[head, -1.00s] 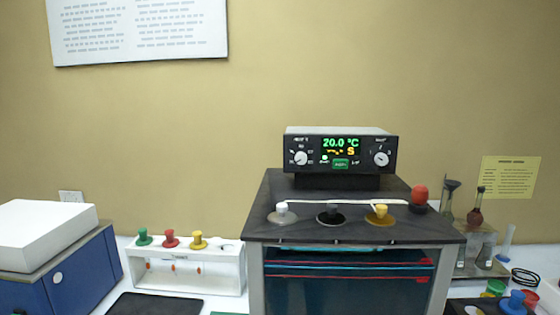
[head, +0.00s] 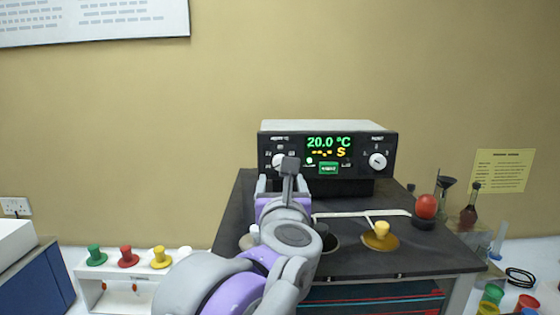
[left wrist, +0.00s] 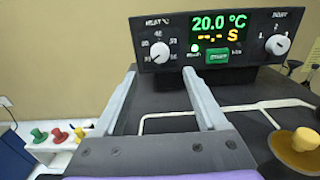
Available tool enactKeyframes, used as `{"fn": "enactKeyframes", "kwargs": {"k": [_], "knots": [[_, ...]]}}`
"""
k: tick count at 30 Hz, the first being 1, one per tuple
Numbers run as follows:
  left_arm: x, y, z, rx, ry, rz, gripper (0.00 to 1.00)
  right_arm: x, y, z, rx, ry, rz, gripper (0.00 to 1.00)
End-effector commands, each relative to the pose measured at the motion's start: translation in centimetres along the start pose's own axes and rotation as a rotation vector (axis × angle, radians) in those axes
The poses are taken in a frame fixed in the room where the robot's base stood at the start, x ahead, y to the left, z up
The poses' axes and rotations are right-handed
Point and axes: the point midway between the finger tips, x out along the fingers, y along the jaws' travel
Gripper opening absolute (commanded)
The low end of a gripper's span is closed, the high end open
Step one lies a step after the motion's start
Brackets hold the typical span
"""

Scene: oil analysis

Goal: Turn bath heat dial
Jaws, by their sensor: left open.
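The black control unit (head: 328,178) stands on the dark bath top, its green display reading 20.0 °C. The heat dial (left wrist: 160,53) is a white knob at the left of the panel, with numbers around it; in the head view the dial (head: 279,161) shows just left of my gripper's tip. A second white dial (head: 377,161) is at the panel's right. My left gripper (head: 276,172) is in front of the panel's left part, open and empty. In the left wrist view its fingers (left wrist: 158,82) point toward the panel, with the heat dial beyond the gap between them. My right gripper is not in view.
A white rack (head: 90,295) with green, red and yellow stoppers stands left. Glassware and a dark-red flask (head: 468,214) stand right.

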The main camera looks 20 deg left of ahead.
Motion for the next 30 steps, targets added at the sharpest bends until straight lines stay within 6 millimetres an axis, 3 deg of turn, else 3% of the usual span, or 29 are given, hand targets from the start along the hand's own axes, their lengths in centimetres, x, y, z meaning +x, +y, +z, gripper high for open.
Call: {"fn": "enactKeyframes", "kwargs": {"k": [16, 21, 30], "knots": [[9.1, 0.0, 0.2, 0.003, -0.002, 0.000, 0.74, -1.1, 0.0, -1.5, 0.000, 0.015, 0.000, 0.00], [10.3, 0.0, 0.1, 0.003, -0.001, 0.000, 0.74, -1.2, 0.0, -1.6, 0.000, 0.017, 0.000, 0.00], [10.4, 0.0, 0.0, 0.003, -0.001, -0.001, 0.74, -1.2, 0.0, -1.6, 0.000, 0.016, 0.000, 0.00]]}}
